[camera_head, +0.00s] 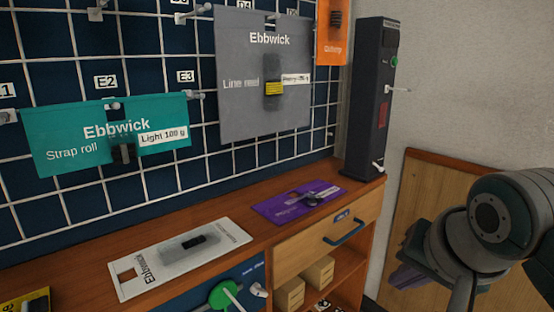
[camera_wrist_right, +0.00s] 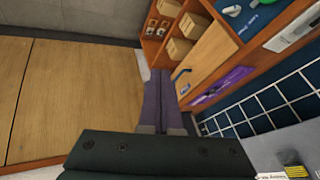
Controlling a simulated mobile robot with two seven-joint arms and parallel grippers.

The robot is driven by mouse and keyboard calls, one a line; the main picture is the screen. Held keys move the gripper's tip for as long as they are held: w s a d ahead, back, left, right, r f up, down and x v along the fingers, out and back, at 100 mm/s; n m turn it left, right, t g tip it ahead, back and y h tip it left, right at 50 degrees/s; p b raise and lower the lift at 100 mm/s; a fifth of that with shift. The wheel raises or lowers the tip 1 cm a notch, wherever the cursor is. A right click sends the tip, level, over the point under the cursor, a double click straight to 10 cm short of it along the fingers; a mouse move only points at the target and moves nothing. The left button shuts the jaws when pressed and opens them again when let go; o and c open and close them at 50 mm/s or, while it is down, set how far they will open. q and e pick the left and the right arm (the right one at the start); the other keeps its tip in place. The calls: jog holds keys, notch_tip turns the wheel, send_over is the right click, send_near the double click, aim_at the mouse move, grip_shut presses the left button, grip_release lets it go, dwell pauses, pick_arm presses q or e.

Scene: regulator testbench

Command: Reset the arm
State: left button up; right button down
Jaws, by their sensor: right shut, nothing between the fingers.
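My right arm comes in at the right edge of the head view, bent in front of the wall. Its gripper (camera_head: 408,278) is low at the right, with purple fingers partly hidden behind my wrist. In the right wrist view the two purple fingers of the gripper (camera_wrist_right: 160,84) lie side by side, shut and empty. It is clear of the workbench (camera_head: 260,240) and touches nothing that I can see. My left gripper is in neither view.
A pegboard grid holds a teal card (camera_head: 60,140), a grey card (camera_head: 235,60) and an orange card (camera_head: 330,45). A white card (camera_head: 140,280) and a purple card (camera_head: 280,212) lie on the bench. A dark tower (camera_head: 365,110) stands at its end. A wooden panel (camera_head: 420,200) leans nearby.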

jog(key=s+d+r+n+g+p, duration=0.15)
jog(key=s+r+n+p, duration=0.25)
jog(key=s+r+p, duration=0.8)
jog(key=s+r+n+g+p, duration=0.2)
jog(key=s+r+n+p, duration=0.3)
jog(key=s+r+p, duration=0.8)
notch_tip(320, 180, up, 35)
jog(key=s+p, duration=0.1)
jog(key=p, duration=3.3)
jog(key=shift+s, duration=0.25)
jog(key=shift+a+f, duration=0.1)
